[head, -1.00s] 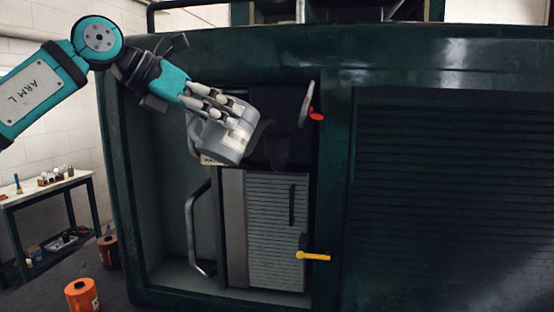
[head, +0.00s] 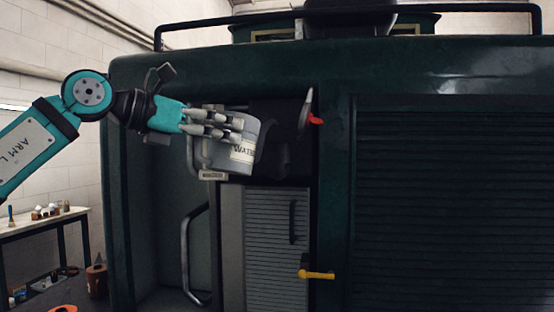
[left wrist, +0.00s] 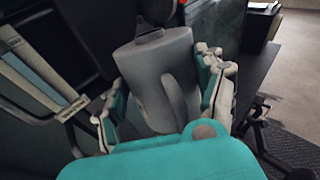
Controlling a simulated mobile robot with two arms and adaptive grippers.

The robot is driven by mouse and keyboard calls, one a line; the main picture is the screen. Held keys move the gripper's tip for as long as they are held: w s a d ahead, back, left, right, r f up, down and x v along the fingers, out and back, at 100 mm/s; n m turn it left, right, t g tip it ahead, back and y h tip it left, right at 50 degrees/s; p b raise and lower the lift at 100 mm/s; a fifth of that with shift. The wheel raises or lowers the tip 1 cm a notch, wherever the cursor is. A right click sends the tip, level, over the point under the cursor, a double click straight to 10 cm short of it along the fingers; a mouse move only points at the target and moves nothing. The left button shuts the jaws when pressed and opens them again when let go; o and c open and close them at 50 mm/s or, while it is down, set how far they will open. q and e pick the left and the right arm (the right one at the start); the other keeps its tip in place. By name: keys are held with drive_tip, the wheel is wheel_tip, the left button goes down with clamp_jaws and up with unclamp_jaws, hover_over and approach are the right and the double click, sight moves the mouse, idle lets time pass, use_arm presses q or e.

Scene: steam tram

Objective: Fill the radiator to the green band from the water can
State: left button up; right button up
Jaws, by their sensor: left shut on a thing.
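The grey water can (head: 246,158), with a "WATER" label, is held by my left gripper (head: 236,128) in front of the open bay, above the radiator. The can stands nearly upright, its dark spout side (head: 270,142) toward the right. In the left wrist view the can (left wrist: 160,80) sits between the fingers of the left gripper (left wrist: 163,95). The radiator (head: 277,235) is a grey finned block low in the bay. Its filler opening and any green band cannot be made out. No water stream shows. My right gripper is out of view.
A grey round lid (head: 306,112) stands open beside a red knob (head: 315,121). A yellow lever (head: 317,274) sticks out low on the right. A bent metal rail (head: 190,255) stands at the bay's left. A workbench (head: 45,222) is at far left.

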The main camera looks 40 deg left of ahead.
use_arm(q)
drive_tip(key=shift+w+f+t+h+b, duration=0.15)
drive_tip(key=shift+f+t+b, duration=0.5)
drive_tip(key=shift+b, duration=0.85)
drive_tip(key=shift+w+f+t+h+b, duration=0.15)
drive_tip(key=shift+f+t+b, duration=0.5)
drive_tip(key=shift+b, duration=0.8)
drive_tip(key=shift+s+f+b, duration=0.1)
drive_tip(key=shift+b, duration=0.25)
drive_tip(key=shift+m, duration=0.3)
